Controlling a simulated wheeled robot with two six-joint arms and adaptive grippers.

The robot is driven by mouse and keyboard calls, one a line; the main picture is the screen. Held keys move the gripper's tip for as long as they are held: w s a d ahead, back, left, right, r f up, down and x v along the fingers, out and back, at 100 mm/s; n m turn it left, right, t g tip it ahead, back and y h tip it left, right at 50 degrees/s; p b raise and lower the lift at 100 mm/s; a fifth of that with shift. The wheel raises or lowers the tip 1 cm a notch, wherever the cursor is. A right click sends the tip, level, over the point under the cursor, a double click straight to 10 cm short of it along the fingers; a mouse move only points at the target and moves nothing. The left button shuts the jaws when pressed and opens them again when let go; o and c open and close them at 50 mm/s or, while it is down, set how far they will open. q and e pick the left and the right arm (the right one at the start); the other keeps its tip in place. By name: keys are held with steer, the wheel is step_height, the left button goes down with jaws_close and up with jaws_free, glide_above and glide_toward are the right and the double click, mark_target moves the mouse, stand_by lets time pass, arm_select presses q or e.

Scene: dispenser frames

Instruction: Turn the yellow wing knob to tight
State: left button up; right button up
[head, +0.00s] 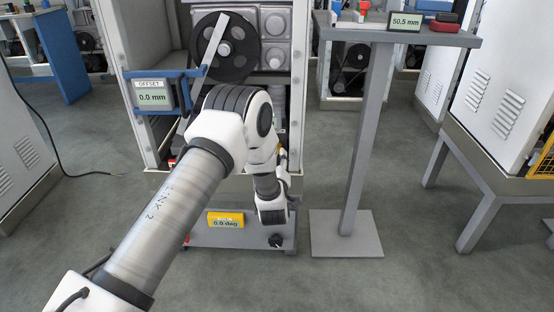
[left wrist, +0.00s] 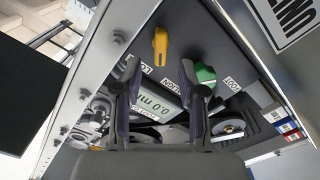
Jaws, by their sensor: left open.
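In the left wrist view, the yellow wing knob (left wrist: 160,47) sits on a dark panel, above and between my fingertips in the picture. Its wing is roughly upright in that view. My left gripper (left wrist: 160,76) is open, with its two dark fingers apart and nothing between them but the panel face behind. I cannot tell the exact gap to the knob, and no contact shows. In the head view, my left arm reaches down in front of the machine; the yellow knob and my left fingers are hidden there. My right gripper is in neither view.
A green knob (left wrist: 205,74) sits beside the right finger. A tilted display (left wrist: 158,101) shows behind the fingers. In the head view, an offset display (head: 153,94), a black reel (head: 226,48) and a grey stand (head: 368,140) surround my arm. Open floor lies to the front right.

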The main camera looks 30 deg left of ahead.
arm_select(q)
steer(key=b+x, duration=0.1)
steer(key=x, duration=0.3)
steer(key=shift+w+f, duration=0.1)
steer(key=shift+w, duration=0.05)
jaws_close()
